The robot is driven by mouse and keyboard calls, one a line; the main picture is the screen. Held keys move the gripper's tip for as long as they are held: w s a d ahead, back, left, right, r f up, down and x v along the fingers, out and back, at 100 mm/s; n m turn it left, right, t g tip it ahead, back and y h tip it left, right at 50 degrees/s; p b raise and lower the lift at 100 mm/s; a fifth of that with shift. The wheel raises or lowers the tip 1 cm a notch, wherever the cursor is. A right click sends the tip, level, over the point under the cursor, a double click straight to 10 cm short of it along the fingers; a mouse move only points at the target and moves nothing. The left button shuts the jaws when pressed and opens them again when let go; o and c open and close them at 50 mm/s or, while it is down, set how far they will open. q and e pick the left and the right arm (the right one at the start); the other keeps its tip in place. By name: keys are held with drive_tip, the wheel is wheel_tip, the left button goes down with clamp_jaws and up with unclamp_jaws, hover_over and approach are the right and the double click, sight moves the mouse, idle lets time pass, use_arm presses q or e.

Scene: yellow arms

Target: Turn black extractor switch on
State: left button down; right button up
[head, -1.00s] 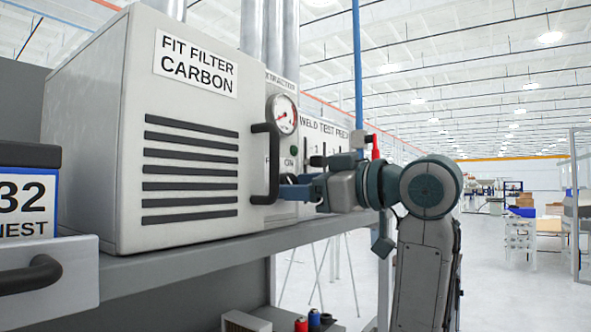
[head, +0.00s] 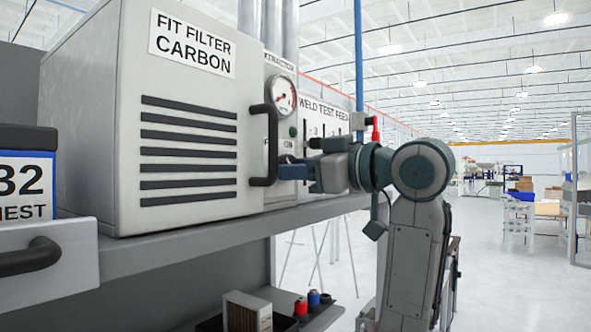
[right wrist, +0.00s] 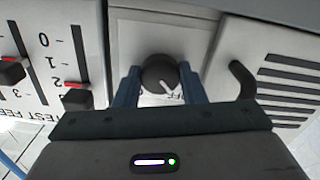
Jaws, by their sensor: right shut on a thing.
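The black extractor switch (right wrist: 159,73) is a round knob with a pale pointer line on a light panel, seen in the right wrist view. The pointer slants down and right, toward partly hidden lettering. My right gripper (right wrist: 159,82) has its blue fingers on either side of the knob and is shut on it. In the head view my right gripper (head: 290,170) reaches in from the right to the extractor panel (head: 282,66), under a round gauge (head: 283,96) and a green lamp (head: 293,131). There the filter handle hides the knob. My left gripper is not in view.
The carbon filter box (head: 90,120) stands left of the panel, its black handle (head: 271,145) jutting out close to my right fingers. The weld test feed panel (head: 325,105) with red-marked sliders (right wrist: 76,97) is on the other side. A grey shelf (head: 190,240) runs below.

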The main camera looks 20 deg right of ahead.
drive_tip(key=shift+m+b, duration=5.5)
drive_tip(key=shift+m, duration=3.1)
drive_tip(key=shift+r, duration=0.1)
drive_tip(key=o, duration=1)
